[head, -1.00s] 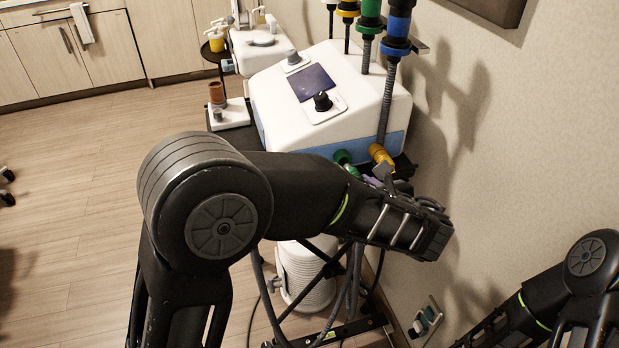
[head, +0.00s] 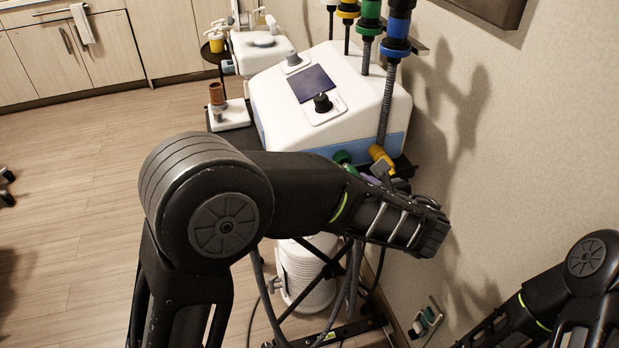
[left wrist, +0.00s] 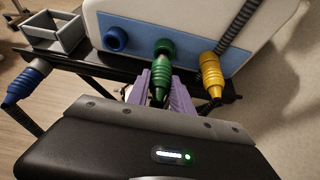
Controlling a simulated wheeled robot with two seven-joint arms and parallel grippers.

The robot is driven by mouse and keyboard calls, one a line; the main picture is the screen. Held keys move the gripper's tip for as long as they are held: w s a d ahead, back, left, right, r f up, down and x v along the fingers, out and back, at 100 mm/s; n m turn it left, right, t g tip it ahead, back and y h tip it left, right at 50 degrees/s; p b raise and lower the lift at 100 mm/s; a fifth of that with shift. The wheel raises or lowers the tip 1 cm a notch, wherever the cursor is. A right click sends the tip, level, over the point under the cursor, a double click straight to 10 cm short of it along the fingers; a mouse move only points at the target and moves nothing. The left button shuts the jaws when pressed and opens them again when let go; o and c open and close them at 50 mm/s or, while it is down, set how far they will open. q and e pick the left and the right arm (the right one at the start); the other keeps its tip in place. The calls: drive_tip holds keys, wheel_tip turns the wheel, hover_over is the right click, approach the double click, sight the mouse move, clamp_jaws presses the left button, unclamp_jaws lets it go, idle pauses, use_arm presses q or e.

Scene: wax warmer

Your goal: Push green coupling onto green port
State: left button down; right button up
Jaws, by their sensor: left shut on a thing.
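The green coupling (left wrist: 160,76) is between the purple fingers of my left gripper (left wrist: 160,92), which is shut on it. Its front end meets or overlaps the green port (left wrist: 164,47) on the machine's lower side in the left wrist view. I cannot tell whether a small gap lies between them or how far it is on. In the head view the green port area (head: 342,157) shows just above my left gripper (head: 374,178), and the coupling is mostly hidden by my arm. My right arm enters at lower right, and its gripper is out of view.
A yellow coupling (left wrist: 210,72) with a grey hose sits just right of the green one. An empty blue port (left wrist: 115,39) is to the left. A blue coupling (left wrist: 24,82) hangs by the dark shelf edge, near a grey open holder (left wrist: 56,34). The wall is close on the right.

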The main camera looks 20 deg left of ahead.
use_arm(q)
drive_tip(key=shift+w+a, duration=0.4)
drive_tip(key=shift+w, duration=0.2)
drive_tip(key=shift+w+a, duration=0.35)
drive_tip(key=shift+w, duration=0.2)
idle(1.0)
drive_tip(key=c, duration=1.1)
unclamp_jaws()
drive_tip(key=shift+o, duration=0.2)
drive_tip(key=p+v, duration=0.3)
drive_tip(key=v, duration=0.5)
idle(0.6)
idle(0.3)
drive_tip(key=v, duration=0.7)
drive_tip(key=shift+s+d+r, duration=0.15)
drive_tip(key=shift+s+r, duration=0.05)
drive_tip(key=shift+s, duration=0.15)
drive_tip(key=shift+f, duration=0.1)
